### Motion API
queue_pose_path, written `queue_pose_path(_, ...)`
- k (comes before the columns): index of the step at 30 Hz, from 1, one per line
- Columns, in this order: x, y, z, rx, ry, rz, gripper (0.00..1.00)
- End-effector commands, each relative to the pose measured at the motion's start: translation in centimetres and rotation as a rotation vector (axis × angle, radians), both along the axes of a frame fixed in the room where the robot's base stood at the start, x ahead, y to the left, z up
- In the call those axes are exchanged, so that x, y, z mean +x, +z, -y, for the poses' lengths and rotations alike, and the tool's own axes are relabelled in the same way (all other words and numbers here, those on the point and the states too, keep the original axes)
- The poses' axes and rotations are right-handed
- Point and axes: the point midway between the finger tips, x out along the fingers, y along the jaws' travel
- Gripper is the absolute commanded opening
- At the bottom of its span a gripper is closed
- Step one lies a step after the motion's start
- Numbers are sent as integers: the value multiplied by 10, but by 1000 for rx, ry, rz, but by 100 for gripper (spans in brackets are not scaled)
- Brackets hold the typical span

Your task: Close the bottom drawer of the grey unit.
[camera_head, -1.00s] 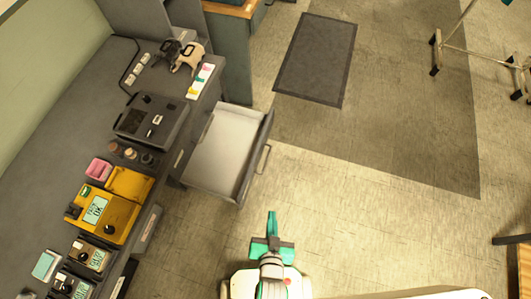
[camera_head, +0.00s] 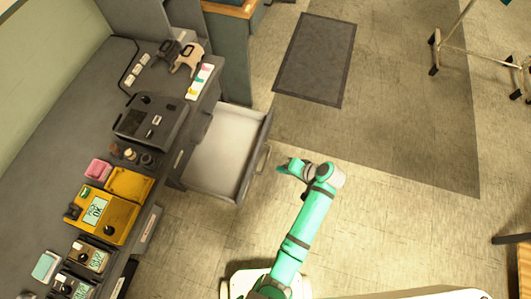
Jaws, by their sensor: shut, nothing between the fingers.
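The grey unit (camera_head: 65,130) runs along the left with a cluttered top. One of its drawers (camera_head: 222,150) stands pulled out to the right, with a pale, empty inside and a dark front carrying a bar handle (camera_head: 260,160). Whether it is the bottom one cannot be told from this steep view. My gripper (camera_head: 282,165) is green and shut, with nothing in it. It points left, just right of the drawer front near the handle. A small gap seems to show between them, but contact cannot be ruled out.
On the unit top are a dark device (camera_head: 150,120), a yellow device (camera_head: 108,205) and several small items. A dark mat (camera_head: 316,60) lies on the floor beyond. A wheeled stand (camera_head: 455,40) is at the upper right.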

Motion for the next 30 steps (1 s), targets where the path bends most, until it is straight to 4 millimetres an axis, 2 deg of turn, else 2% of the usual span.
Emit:
queue_pose_path(1, 11, 14, 10, 29, 20, -5, 0)
queue_pose_path(6, 25, 51, 30, 120, 100, -34, 0)
queue_pose_path(9, 28, 66, 38, 152, 135, -44, 0)
queue_pose_path(13, 29, 75, 42, 172, 156, -50, 0)
queue_pose_path(20, 33, 62, 28, 175, 162, -54, 0)
queue_pose_path(30, 49, 19, -15, 175, 161, -55, 0)
